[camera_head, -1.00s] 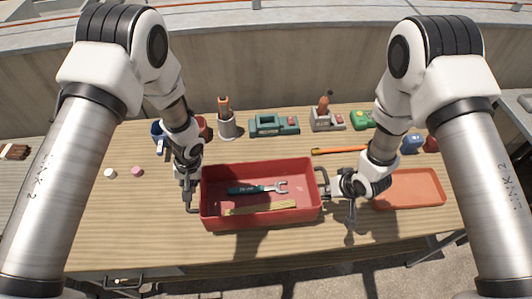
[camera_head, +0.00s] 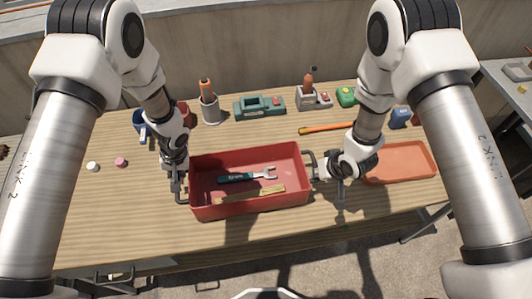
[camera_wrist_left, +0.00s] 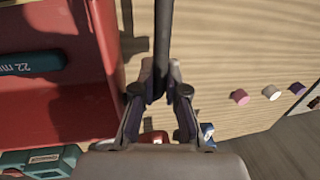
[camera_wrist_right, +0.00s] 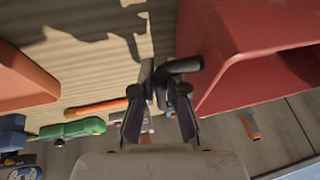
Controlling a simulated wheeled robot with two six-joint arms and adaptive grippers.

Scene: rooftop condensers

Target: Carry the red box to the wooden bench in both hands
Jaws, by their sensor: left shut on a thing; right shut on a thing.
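The open red box (camera_head: 250,205) is over the wood-topped table (camera_head: 110,215), near its front edge. It holds a teal-handled wrench (camera_head: 240,177) and a yellowish strip (camera_head: 235,196). My left gripper (camera_head: 177,190) is shut on the dark handle at the box's left end; the handle bar runs between the fingers in the left wrist view (camera_wrist_left: 160,80). My right gripper (camera_head: 318,172) is shut on the right-end handle, also in the right wrist view (camera_wrist_right: 165,80). The box looks level. I cannot tell whether its underside touches the table.
An orange tray (camera_head: 402,162) lies just right of the right gripper. Another grey-topped table (camera_head: 503,85) shows at the right edge.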

